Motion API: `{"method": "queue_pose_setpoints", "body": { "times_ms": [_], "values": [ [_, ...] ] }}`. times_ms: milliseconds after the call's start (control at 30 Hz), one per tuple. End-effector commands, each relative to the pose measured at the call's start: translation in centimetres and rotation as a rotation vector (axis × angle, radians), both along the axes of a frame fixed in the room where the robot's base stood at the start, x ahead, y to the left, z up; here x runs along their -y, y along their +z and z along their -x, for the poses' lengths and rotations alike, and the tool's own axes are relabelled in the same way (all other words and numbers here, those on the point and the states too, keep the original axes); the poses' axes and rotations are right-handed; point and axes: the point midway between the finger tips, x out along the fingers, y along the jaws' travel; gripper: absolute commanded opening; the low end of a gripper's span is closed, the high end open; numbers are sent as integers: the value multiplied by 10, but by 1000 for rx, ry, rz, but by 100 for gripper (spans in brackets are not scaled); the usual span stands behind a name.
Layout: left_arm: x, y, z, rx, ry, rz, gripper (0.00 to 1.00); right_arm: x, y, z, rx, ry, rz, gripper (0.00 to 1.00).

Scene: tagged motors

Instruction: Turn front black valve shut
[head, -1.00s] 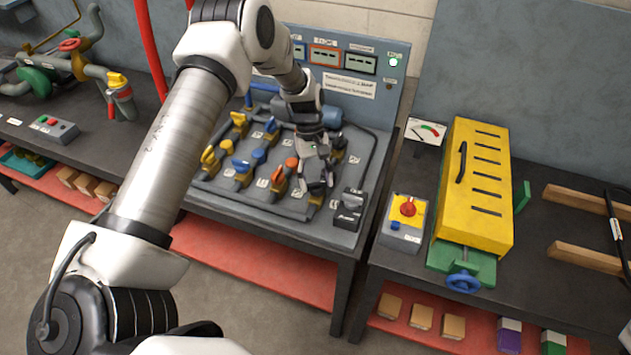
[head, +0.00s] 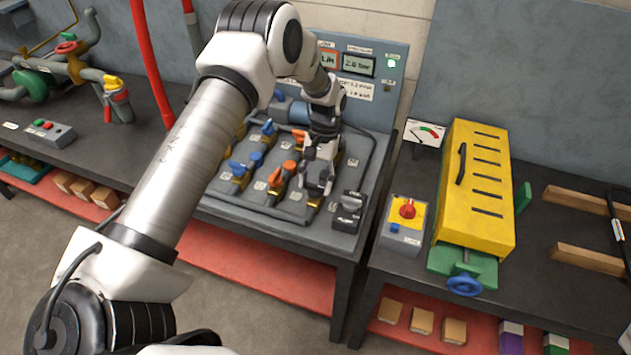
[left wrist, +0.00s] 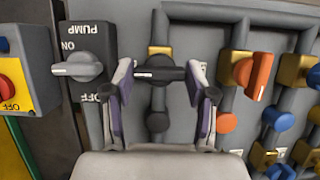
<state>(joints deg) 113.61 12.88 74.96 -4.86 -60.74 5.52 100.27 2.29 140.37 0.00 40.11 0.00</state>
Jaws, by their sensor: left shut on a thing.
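The front black valve shows its black handle (left wrist: 158,74) in the left wrist view, lying crosswise over its yellow body (left wrist: 160,51) and the grey pipe. My left gripper (head: 317,183) is down at the front right of the valve panel in the head view. In the left wrist view its two fingers (left wrist: 161,85) are at the two ends of the black handle, shut on it. In the head view the gripper mostly hides this valve. My right gripper is not in view.
An orange-handled valve (left wrist: 258,76) stands beside the black one, with blue-handled ones (head: 246,163) farther left. The pump switch (head: 347,209) is close on the right. A red-knob box (head: 403,218) and a yellow box (head: 473,190) stand on the right bench.

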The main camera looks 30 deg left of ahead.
Motion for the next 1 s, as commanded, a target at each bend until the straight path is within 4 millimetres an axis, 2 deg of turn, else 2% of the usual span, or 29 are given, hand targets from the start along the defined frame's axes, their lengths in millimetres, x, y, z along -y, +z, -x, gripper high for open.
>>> {"method": "queue_pose_setpoints", "body": {
  "times_ms": [400, 433, 500, 833, 1000],
  "values": [
    [1, -2, 2, -5, -10, 1, 21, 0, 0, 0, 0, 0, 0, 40],
    [1, -2, 2, -5, -9, 1, 60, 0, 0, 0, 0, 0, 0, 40],
    [0, -2, 2, -5, -9, 1, 81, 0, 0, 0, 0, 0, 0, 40],
    [0, 1, 0, -1, -9, 1, 81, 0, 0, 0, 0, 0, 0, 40],
    [-2, 21, -9, 2, -9, 0, 81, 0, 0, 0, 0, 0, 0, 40]
  ]
}}
